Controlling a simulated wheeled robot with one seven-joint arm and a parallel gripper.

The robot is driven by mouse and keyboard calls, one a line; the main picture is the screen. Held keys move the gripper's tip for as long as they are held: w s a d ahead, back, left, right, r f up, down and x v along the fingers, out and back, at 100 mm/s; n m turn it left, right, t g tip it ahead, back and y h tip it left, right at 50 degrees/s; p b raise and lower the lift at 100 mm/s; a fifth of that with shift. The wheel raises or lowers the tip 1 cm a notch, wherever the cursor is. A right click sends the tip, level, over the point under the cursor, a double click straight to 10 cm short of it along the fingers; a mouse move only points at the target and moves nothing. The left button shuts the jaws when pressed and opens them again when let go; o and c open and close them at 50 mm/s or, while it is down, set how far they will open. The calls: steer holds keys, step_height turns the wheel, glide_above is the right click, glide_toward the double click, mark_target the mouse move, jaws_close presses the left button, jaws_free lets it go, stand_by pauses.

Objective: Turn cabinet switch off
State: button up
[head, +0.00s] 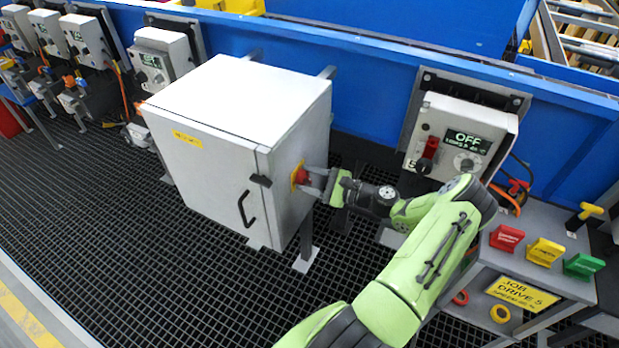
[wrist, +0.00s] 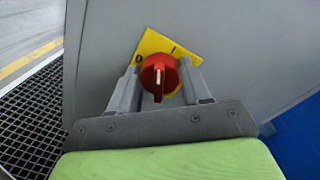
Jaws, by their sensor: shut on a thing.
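The grey cabinet (head: 210,175) stands on the grating in the head view. Its red rotary switch (head: 301,175) sits on a yellow plate on the cabinet's right side. In the wrist view the red switch (wrist: 159,75) has a white line that stands nearly upright. The yellow plate (wrist: 150,42) shows a 0 at the upper left and an I at the upper right. My gripper (head: 313,180) reaches it from the right, its two fingers on either side of the knob, shut on it. The fingers hide parts of the plate.
A control box with a screen reading OFF (head: 465,140) is on the blue conveyor wall (head: 370,75) behind my arm. A grey stand (head: 550,255) with red, yellow and green tags is at right. The cabinet's black door handle (head: 246,208) faces front. Open grating lies front left.

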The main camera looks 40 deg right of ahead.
steer(key=n+b, duration=0.1)
steer(key=n, duration=0.5)
steer(key=shift+a+f, duration=0.1)
steer(key=shift+f, duration=0.05)
steer(key=n+h+b, duration=0.1)
steer(key=n+b, duration=0.1)
steer(key=n, duration=0.4)
steer(key=shift+f, duration=0.1)
steer(key=shift+s, duration=0.1)
stand_by(0.4)
steer(key=o, duration=1.1)
steer(key=shift+c, duration=0.2)
steer(key=p+v, duration=0.2)
steer(key=v, duration=1.3)
steer(key=shift+s, duration=0.35)
